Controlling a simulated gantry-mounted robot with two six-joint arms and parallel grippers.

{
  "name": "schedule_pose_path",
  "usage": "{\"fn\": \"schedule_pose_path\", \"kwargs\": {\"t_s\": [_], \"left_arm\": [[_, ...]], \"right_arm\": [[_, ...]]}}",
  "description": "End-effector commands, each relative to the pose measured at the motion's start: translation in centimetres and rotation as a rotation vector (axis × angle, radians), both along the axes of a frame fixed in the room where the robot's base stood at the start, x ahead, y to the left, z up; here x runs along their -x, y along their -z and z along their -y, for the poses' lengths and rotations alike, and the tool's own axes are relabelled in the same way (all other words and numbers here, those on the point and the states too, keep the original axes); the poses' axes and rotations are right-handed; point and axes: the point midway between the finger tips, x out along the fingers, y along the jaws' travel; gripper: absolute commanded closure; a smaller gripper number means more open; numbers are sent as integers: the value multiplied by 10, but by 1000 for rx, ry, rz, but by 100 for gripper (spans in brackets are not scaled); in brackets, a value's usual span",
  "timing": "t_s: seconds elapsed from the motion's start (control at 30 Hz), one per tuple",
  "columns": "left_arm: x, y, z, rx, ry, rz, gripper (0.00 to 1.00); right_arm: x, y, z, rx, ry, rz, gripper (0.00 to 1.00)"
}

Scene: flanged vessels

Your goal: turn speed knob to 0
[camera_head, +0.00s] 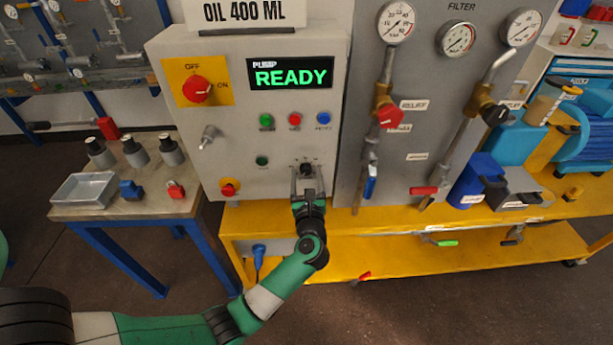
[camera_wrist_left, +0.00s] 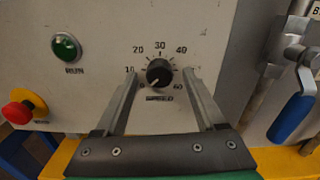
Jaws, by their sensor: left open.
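The speed knob (camera_wrist_left: 159,73) is a small black round knob on the grey pump panel. Its printed scale shows 10, 20, 30, 40 and 60 in the left wrist view. A small light mark shows at the knob's lower left; its exact reading is hard to tell. In the head view the knob (camera_head: 306,170) sits low on the panel. My left gripper (camera_head: 307,175) is open, with its fingers on either side of the knob; I cannot tell whether they touch it. In the left wrist view the gripper (camera_wrist_left: 160,79) partly covers the scale. My right gripper is not in view.
A green RUN button (camera_wrist_left: 66,47) and a red-and-yellow emergency stop (camera_wrist_left: 24,108) lie left of the knob. A blue-handled valve (camera_wrist_left: 292,118) stands to the right. The display (camera_head: 291,74) reads READY. A yellow bench (camera_head: 400,217) runs below the panel.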

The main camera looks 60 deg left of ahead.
Motion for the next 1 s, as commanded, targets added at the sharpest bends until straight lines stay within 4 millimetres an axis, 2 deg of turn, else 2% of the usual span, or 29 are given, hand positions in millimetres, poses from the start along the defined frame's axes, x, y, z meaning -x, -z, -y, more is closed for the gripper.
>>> {"fn": "schedule_pose_path", "kwargs": {"t_s": [0.17, 0.6, 0.77, 1.0], "left_arm": [[3, 0, 9, 1, 1, -3, 28], [38, -1, 96, 0, 4, -1, 28], [44, 0, 107, 0, 1, 0, 28], [44, 0, 108, -1, 0, 0, 28]], "right_arm": [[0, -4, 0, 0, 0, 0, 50], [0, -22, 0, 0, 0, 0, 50], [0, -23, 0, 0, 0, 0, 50], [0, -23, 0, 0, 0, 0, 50]]}}
